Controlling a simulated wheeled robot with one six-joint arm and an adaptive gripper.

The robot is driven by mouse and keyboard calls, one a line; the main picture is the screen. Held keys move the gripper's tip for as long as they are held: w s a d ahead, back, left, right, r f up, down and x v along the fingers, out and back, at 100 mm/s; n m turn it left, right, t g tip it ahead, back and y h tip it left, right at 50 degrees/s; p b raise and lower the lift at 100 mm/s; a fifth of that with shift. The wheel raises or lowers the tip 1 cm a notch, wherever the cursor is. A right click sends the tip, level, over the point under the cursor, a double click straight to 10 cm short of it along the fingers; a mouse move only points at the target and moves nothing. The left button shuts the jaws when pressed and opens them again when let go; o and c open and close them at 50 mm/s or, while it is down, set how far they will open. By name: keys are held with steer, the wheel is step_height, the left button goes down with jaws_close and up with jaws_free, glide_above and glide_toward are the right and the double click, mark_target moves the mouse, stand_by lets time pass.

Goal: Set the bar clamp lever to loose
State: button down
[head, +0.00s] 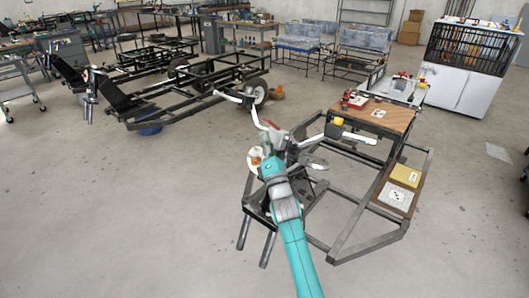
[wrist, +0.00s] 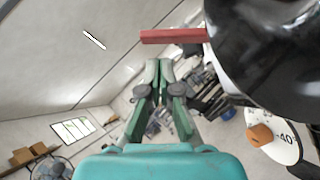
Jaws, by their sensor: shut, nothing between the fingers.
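A red bar, which looks like the clamp lever (wrist: 175,36), sticks out to the left from a glossy black rounded part (wrist: 270,45) in the wrist view. In the head view a small red piece (head: 270,125) shows by the white handlebar, just beyond the end of my arm. My gripper (wrist: 158,65) has its green fingers together at the tips, with nothing between them. The fingertips appear just below the red bar in the wrist view; I cannot tell whether they touch it. My arm hides part of the clamp area in the head view.
A white dial with an orange knob (wrist: 261,133) and a "-40°" mark is at the lower right of the wrist view. A dark metal frame (head: 350,235) surrounds the work area, with a wooden bench top (head: 395,118) at right. Open floor lies to the left.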

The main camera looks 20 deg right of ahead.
steer(key=shift+w+d+r, duration=0.35)
steer(key=shift+d+r, duration=0.15)
steer(key=shift+r, duration=0.2)
